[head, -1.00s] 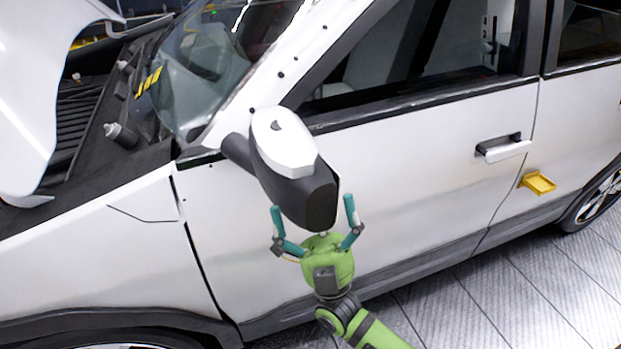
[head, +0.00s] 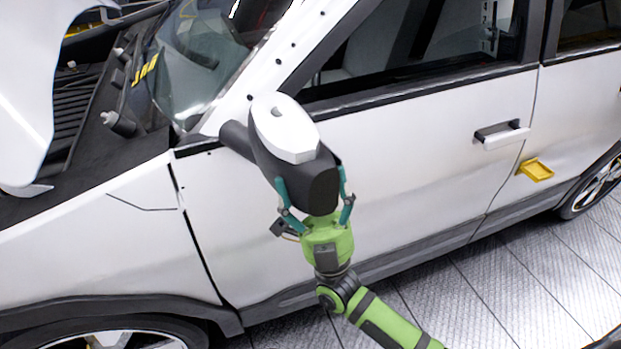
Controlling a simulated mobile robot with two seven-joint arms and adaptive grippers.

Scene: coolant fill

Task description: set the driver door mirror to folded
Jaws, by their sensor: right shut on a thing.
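The driver door mirror (head: 287,135) has a white cap and a dark housing. It sticks out from the front corner of the door on a dark arm (head: 236,140). My right gripper (head: 313,187) is at the mirror's outer end, with one teal finger on each side of the dark housing. It is shut on the housing. The mirror's glass face is not visible. My left gripper is not in view.
The white car door (head: 420,150) is close behind the mirror, with a door handle (head: 502,135) to the right. A yellow tray (head: 535,169) sticks out low on the car's side. The raised hood (head: 30,90) is at the upper left. The tiled floor (head: 480,290) at the lower right is clear.

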